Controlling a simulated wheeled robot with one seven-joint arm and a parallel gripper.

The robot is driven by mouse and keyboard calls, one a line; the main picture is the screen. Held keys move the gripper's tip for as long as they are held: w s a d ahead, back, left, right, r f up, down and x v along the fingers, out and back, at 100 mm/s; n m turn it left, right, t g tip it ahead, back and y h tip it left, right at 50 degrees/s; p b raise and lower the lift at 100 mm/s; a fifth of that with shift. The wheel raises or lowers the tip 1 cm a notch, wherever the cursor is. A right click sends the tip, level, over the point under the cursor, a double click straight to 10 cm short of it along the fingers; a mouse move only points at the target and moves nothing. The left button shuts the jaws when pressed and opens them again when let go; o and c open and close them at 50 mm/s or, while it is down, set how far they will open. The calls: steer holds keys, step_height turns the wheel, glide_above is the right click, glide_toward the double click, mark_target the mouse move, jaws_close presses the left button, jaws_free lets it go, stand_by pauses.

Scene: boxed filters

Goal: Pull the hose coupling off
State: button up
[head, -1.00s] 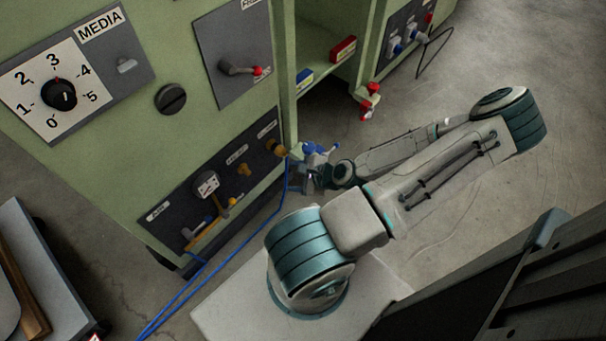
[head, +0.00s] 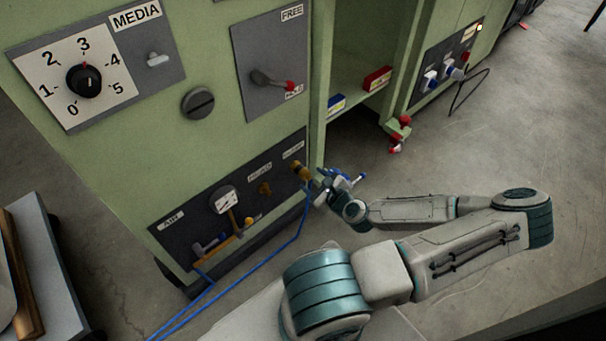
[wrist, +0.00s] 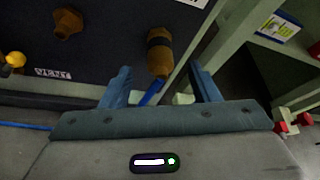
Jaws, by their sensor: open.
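The brass hose coupling (head: 301,170) sits on the right end of the dark lower panel, with the blue hose (head: 304,212) hanging from it. In the wrist view the coupling (wrist: 159,52) has a dark band, and a short piece of blue hose (wrist: 150,93) shows below it. My gripper (head: 318,184) is just to the right of the coupling in the head view. In the wrist view my gripper (wrist: 161,78) is open, one blue finger to each side of the coupling's lower end. I see no finger touching it; the depth between them is unclear.
Another brass fitting (head: 265,188) and a gauge (head: 226,200) are on the same panel. A green cabinet post (wrist: 225,50) stands close to the right finger. Beyond it is an open shelf bay with a red box (head: 377,79).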

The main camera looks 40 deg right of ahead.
mark_target(306, 175)
steer(key=b+x, duration=0.2)
steer(key=x, duration=0.5)
steer(key=shift+w+f, duration=0.1)
steer(key=shift+w, duration=0.15)
steer(key=shift+c, duration=0.4)
steer(key=c, duration=1.1)
steer(key=shift+s, duration=0.25)
steer(key=shift+s+d, duration=0.2)
steer(key=shift+s, duration=2.4)
steer(key=shift+s, duration=0.1)
steer(key=shift+s+d+b, duration=0.2)
steer(key=shift+s+b, duration=0.3)
steer(key=shift+s, duration=1.75)
steer(key=shift+s+d+b, duration=0.15)
steer(key=shift+s+b, duration=0.35)
steer(key=shift+s, duration=1.7)
